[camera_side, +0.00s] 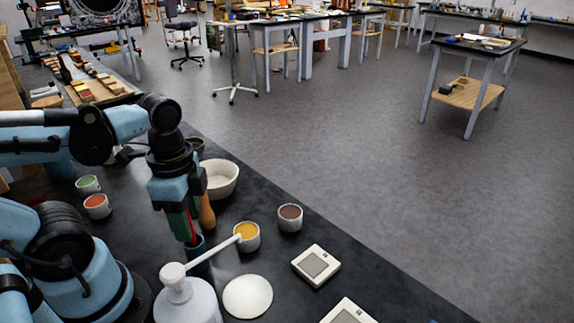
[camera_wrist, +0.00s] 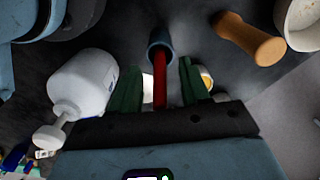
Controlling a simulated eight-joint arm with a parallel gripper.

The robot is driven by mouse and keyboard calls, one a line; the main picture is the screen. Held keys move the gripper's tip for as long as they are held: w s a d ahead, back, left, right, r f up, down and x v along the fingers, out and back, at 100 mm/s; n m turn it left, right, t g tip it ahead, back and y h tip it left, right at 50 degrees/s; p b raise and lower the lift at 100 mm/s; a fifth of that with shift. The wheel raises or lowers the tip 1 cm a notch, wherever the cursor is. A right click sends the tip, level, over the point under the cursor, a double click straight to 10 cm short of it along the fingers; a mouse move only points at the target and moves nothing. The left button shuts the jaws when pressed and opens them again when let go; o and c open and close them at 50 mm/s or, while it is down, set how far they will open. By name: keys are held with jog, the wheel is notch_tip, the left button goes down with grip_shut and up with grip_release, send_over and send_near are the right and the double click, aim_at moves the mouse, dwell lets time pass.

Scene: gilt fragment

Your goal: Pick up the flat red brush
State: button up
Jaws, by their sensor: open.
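The flat red brush (camera_wrist: 160,88) stands in a small dark blue cup (camera_wrist: 158,40), with its red handle toward the wrist camera. My gripper (camera_wrist: 160,64) is open, and its two green fingers lie on either side of the red handle with a gap showing on both sides. In the side view my gripper (camera_side: 185,225) points down over the blue cup (camera_side: 197,252), and a bit of red shows at its fingers. The brush's lower end is hidden in the cup.
A white pump bottle (camera_side: 187,300) stands close in front of the cup, its spout crossing nearby. A yellow paint pot (camera_side: 247,236), a brown pot (camera_side: 290,217), a pale bowl (camera_side: 221,180) and a wooden pestle (camera_wrist: 250,38) are close by. A white-framed device (camera_side: 316,265) lies to the right.

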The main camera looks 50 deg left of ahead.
grip_shut()
dwell(0.3)
jog(key=shift+r, duration=0.15)
